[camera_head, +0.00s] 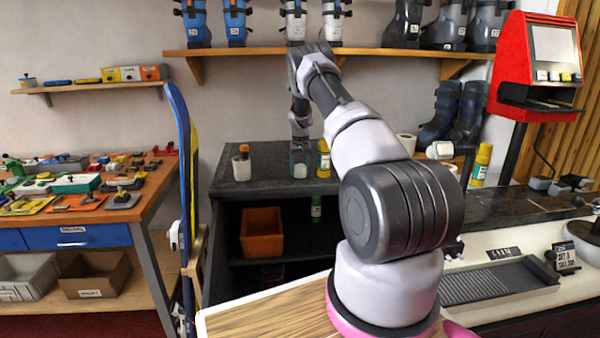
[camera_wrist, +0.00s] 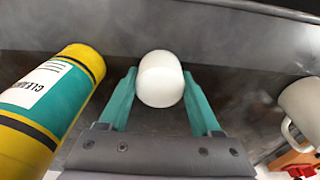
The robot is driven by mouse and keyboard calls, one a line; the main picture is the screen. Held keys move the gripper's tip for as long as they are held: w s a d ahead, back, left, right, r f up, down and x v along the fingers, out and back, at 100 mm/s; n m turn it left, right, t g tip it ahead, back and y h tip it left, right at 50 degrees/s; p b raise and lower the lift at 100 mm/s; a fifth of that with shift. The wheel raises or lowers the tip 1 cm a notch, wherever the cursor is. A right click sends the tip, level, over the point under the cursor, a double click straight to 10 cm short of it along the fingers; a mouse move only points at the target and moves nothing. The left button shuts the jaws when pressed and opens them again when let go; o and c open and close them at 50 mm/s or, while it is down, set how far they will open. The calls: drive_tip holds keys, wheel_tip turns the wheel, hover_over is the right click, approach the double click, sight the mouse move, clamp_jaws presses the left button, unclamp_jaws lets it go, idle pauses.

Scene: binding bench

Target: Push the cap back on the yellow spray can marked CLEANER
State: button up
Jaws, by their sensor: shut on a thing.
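The yellow spray can (camera_wrist: 50,95) has black bands and a white label reading CLEANER. It stands to the left of my gripper in the wrist view, apart from the fingers. In the head view a yellow can (camera_head: 324,160) stands on the dark bench just right of my gripper (camera_head: 300,160). In the wrist view the teal fingers of my gripper (camera_wrist: 161,95) are shut on a rounded white cap (camera_wrist: 160,78). The cap is a small white shape (camera_head: 300,171) in the head view. I cannot tell whether it touches the bench top.
A white mug (camera_wrist: 302,105) is at the right of the wrist view. A cup with a brush (camera_head: 242,166) stands left on the dark bench (camera_head: 262,180). Another yellow container (camera_head: 481,165) stands farther right. A shelf of boots (camera_head: 260,51) hangs above.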

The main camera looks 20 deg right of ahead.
drive_tip(key=r, duration=0.8)
drive_tip(key=shift+s+a+r, duration=0.2)
drive_tip(key=shift+a+r, duration=0.05)
drive_tip(key=shift+r, duration=0.1)
drive_tip(key=s+a+f+n, duration=0.3)
drive_tip(key=s+a, duration=1.1)
drive_tip(key=s, duration=0.4)
wheel_tip(320, 180, up, 9)
drive_tip(key=m, duration=0.2)
hover_over(299, 166)
drive_tip(key=s+a, duration=0.1)
drive_tip(key=s, duration=0.5)
drive_tip(key=shift+m, duration=0.5)
drive_tip(key=w+d+r, duration=0.1)
drive_tip(key=d+r, duration=0.2)
drive_tip(key=d, duration=0.1)
drive_tip(key=w+d+r, duration=0.1)
drive_tip(key=d+r, duration=0.3)
drive_tip(key=w+d+r, duration=0.2)
drive_tip(key=d+r, duration=0.1)
drive_tip(key=shift+d+r, duration=0.15)
drive_tip(key=shift+d, duration=0.25)
drive_tip(key=shift+f, duration=2.65)
drive_tip(key=shift+s+f, duration=0.1)
drive_tip(key=shift+f, duration=1.8)
